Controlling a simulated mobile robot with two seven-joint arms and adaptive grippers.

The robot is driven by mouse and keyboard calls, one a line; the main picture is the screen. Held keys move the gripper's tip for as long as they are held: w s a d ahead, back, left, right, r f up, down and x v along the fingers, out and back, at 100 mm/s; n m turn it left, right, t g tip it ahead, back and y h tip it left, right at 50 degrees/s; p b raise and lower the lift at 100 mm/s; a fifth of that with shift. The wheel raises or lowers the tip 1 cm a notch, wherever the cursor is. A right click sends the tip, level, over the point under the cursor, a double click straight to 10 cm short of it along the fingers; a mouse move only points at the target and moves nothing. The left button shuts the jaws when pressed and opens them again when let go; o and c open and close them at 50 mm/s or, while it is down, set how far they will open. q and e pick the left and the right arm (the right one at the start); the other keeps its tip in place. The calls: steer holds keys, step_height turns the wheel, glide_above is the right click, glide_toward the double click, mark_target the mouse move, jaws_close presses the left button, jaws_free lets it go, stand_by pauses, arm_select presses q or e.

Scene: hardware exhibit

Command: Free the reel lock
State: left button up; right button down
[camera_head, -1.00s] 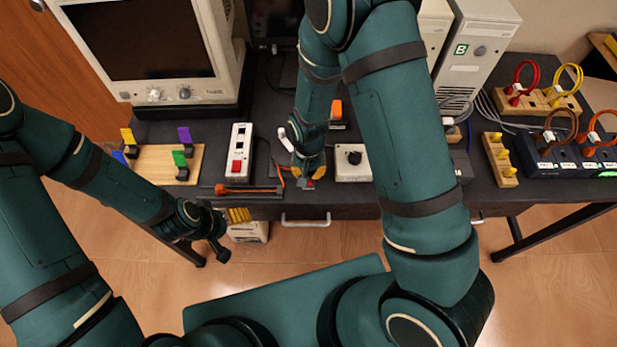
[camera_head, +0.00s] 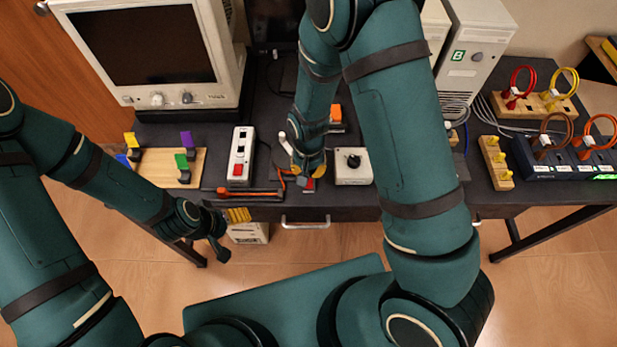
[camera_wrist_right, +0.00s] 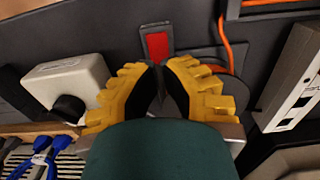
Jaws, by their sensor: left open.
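A red tab (camera_wrist_right: 158,45) sits in a dark grey slot on a dark round body, probably the reel, with an orange cable beside it in the right wrist view. The tab shows as a small red patch (camera_head: 310,184) in the head view, near the desk's front edge. My right gripper (camera_wrist_right: 159,68) has yellow fingers with black pads, tips close together just short of the tab, nothing visible between them. In the head view this gripper (camera_head: 309,170) hides most of the reel. My left gripper (camera_head: 218,240) is open and empty, below the desk's front edge.
A white box with a black knob (camera_head: 353,163) stands close to the right of my right gripper. A monitor (camera_head: 150,55) and cable blocks (camera_head: 540,105) stand farther off.

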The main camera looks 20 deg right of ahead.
steer(key=shift+r+p, duration=1.4)
steer(key=shift+r, duration=0.7)
steer(key=shift+f, duration=0.1)
steer(key=shift+s, duration=0.1)
